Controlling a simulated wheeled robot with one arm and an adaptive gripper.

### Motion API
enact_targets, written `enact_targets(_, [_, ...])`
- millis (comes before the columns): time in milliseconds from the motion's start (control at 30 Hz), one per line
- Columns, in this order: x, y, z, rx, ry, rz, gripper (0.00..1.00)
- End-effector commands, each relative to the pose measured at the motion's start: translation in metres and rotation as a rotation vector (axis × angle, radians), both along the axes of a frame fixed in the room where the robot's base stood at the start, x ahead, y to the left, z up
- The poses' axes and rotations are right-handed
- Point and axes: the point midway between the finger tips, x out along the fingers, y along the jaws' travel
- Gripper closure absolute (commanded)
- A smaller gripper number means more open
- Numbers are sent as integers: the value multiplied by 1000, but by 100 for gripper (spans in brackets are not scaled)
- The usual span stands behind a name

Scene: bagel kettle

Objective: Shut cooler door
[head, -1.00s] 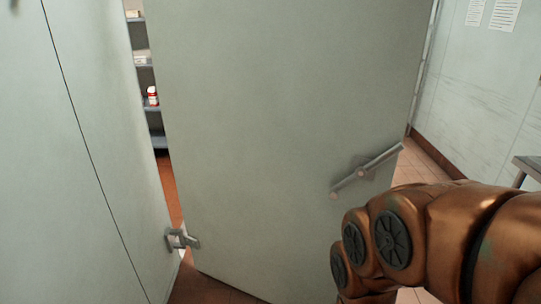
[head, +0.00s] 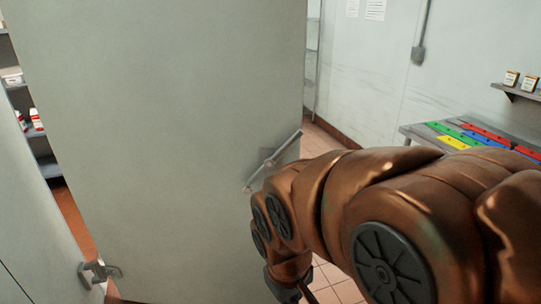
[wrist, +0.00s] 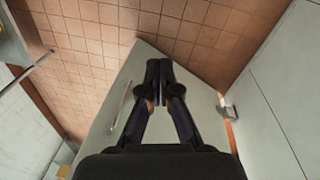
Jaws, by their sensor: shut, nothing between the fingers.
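The cooler door (head: 165,120) is a large pale grey-green panel standing open, with a bar handle (head: 278,155) near its right edge. A metal hinge fitting (head: 98,272) shows at its lower left, beside a gap to the shelves behind. In the wrist view the door (wrist: 195,95) lies under my gripper, its handle (wrist: 122,106) to the left and the hinge fitting (wrist: 228,110) to the right. My gripper (wrist: 159,64) is shut and empty, its fingertips over the door panel. I cannot tell whether they touch it. My arm hides the door's lower right in the head view.
Shelves (head: 47,167) with small containers show through the gap at left. A pale wall panel (head: 30,225) stands at lower left. A metal table (head: 420,133) with coloured boards is at right, below a small wall shelf (head: 515,92). Tiled floor (head: 335,285) is bare beside the door.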

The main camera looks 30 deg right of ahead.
Motion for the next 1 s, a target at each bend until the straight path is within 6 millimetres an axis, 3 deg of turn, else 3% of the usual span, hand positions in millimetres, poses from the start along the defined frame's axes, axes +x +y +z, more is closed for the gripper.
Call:
enact_targets(200, [80,-86,7,-204,-243,65,100])
enact_targets(500, [161,-185,45,-506,-489,260,100])
enact_targets(800, [216,-244,83,-771,-662,541,100])
enact_targets(1000, [240,-259,98,-905,-765,755,100])
